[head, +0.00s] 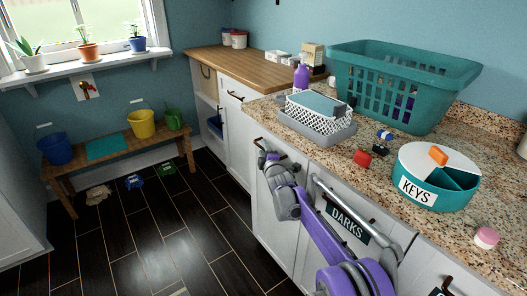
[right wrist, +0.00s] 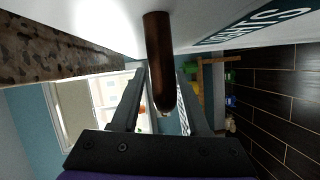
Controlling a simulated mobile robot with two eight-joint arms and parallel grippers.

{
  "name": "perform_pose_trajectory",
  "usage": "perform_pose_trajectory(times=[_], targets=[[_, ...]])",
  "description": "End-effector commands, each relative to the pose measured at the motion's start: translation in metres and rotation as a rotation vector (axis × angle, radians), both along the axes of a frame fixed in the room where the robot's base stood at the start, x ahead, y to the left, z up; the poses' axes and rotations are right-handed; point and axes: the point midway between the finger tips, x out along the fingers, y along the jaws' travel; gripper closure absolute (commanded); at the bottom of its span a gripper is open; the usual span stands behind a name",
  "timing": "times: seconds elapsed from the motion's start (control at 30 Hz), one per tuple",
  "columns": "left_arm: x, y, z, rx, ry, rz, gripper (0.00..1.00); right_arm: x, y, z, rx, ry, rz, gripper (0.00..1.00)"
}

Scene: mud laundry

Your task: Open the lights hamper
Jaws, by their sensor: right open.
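The lights hamper front (head: 270,222) is the white panel at the left end of the granite counter, closed. Its label (right wrist: 262,25), with the letters "HTS" readable, shows in the right wrist view and is hidden in the head view. Its dark brown bar handle (right wrist: 158,50) reaches down between the fingers of my right gripper (right wrist: 162,85). The fingers are open, one on each side of the handle; whether either touches it I cannot tell. In the head view my right gripper (head: 264,156) is against the upper part of this front. My left gripper is not in view.
The darks hamper (head: 345,222) adjoins on the right, partly behind my right arm. On the counter (head: 320,150) stand a teal basket (head: 400,85), a teal keys bin (head: 430,196) and a grey tray (head: 318,128). The dark floor (head: 160,225) in front is mostly clear.

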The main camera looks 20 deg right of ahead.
Motion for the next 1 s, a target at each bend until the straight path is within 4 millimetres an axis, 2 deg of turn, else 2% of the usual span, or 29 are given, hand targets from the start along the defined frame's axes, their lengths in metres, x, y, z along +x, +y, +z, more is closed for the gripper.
perform_pose_trajectory(times=[0.27, 0.5, 1.0], targets=[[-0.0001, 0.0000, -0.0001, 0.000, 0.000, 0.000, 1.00, 0.0014, 0.0001, 0.0003, 0.000, 0.000, 0.000, 0.55], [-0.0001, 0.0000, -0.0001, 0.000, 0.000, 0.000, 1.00, 0.0012, 0.0001, 0.0002, 0.000, 0.000, 0.000, 0.99], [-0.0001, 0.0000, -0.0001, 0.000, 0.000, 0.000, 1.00, 0.0012, -0.0001, 0.0005, 0.001, 0.000, 0.000, 1.00]])
